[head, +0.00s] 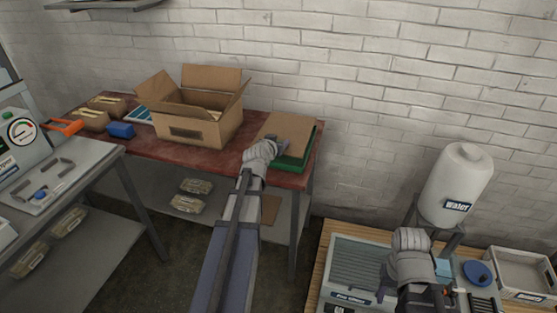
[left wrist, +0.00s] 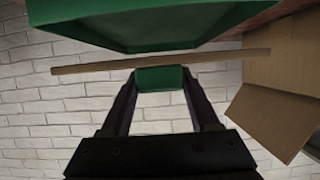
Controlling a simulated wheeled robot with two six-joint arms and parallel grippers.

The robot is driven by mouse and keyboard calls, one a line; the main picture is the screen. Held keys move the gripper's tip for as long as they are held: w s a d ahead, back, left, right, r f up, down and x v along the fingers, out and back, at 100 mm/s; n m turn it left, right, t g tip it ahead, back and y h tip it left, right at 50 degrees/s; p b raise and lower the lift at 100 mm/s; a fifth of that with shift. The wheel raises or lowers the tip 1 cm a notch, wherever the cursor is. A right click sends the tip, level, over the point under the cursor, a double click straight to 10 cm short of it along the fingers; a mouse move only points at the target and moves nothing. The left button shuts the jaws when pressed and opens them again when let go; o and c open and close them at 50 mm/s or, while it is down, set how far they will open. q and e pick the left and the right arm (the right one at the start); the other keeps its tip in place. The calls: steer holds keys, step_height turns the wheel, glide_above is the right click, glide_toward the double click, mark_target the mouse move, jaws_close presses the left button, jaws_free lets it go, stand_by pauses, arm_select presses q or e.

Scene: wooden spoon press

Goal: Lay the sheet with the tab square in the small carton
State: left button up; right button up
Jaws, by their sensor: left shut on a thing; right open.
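The small carton (head: 205,132) stands on the red table with its flaps open and something pale inside. In the left wrist view its cardboard (left wrist: 285,95) shows at the right. The brown sheet (head: 283,127) is over a green tray (head: 293,163), right of the carton. In the left wrist view the sheet (left wrist: 90,67) is seen edge-on, apart from the tray. My left gripper (head: 278,147) is shut on the sheet's green tab (left wrist: 160,78).
A blue block (head: 121,130) and brown packs (head: 90,119) lie left of the carton. A narrow strip of red tabletop (head: 240,122) is clear between carton and tray. A white water tank (head: 457,185) and a crate (head: 520,272) stand at the right.

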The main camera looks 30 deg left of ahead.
mark_target(278, 161)
arm_select(q)
steer(key=shift+f, duration=0.5)
arm_select(e)
steer(key=shift+f, duration=0.5)
arm_select(q)
step_height(278, 161, down, 4)
steer(key=b, duration=0.4)
steer(key=shift+f+b, duration=0.2)
steer(key=shift+b, duration=0.1)
arm_select(e)
step_height(278, 161, down, 4)
steer(key=shift+f, duration=0.2)
arm_select(q)
steer(key=shift+f, duration=0.2)
steer(key=o, duration=1.4)
arm_select(e)
steer(key=shift+f, duration=0.15)
